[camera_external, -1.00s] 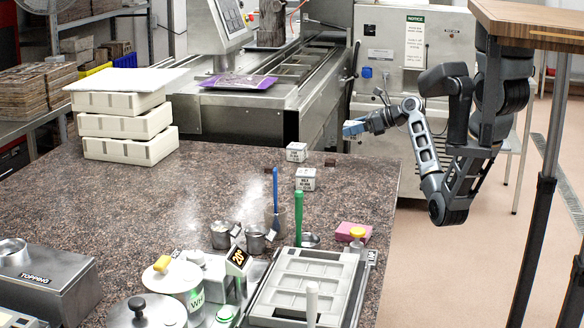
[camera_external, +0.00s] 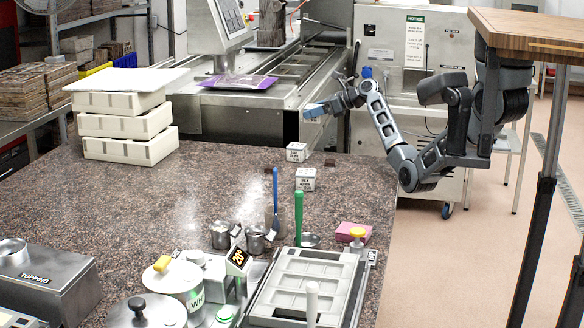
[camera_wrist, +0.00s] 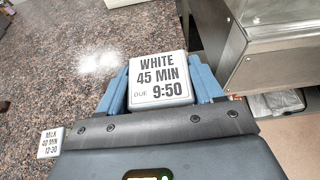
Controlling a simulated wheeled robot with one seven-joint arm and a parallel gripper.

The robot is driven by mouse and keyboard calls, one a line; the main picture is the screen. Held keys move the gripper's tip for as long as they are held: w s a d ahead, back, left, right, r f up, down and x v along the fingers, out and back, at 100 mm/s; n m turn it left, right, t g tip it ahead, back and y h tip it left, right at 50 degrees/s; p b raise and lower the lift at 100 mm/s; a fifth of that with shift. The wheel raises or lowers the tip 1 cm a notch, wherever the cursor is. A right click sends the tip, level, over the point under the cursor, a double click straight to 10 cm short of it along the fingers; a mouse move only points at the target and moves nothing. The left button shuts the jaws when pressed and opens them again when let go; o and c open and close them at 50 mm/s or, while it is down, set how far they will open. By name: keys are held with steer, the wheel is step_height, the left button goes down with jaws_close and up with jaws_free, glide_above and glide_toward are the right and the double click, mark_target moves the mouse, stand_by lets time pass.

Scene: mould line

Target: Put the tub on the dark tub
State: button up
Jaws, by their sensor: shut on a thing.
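My gripper (camera_external: 314,111) is shut on a white tub (camera_wrist: 160,80), between its blue fingers in the wrist view. The tub's top reads "WHITE 45 MIN DUE 9:50". The gripper is raised near the counter's far right corner, by the steel machine. Two other white tubs stand apart on the counter, a far one (camera_external: 297,152) and a nearer one (camera_external: 305,179). Their labels are too small to read surely in the outside view. A tub marked "MILK 40 MIN 12:30" (camera_wrist: 50,142) shows at lower left in the wrist view. I cannot read which tub is the dark one.
A small dark block (camera_external: 330,162) lies beside the far tub. Stacked cream moulds (camera_external: 128,124) stand at the left. Metal jugs (camera_external: 220,235), tools and a mould tray (camera_external: 305,285) crowd the front. The speckled counter's middle (camera_external: 190,195) is free.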

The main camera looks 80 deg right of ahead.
glide_above(297, 145)
steer(key=f, duration=0.3)
steer(key=shift+a+f, duration=0.2)
steer(key=shift+f, duration=2.15)
steer(key=shift+f, duration=0.1)
steer(key=o, duration=1.1)
steer(key=shift+s, duration=0.1)
steer(key=v, duration=1.2)
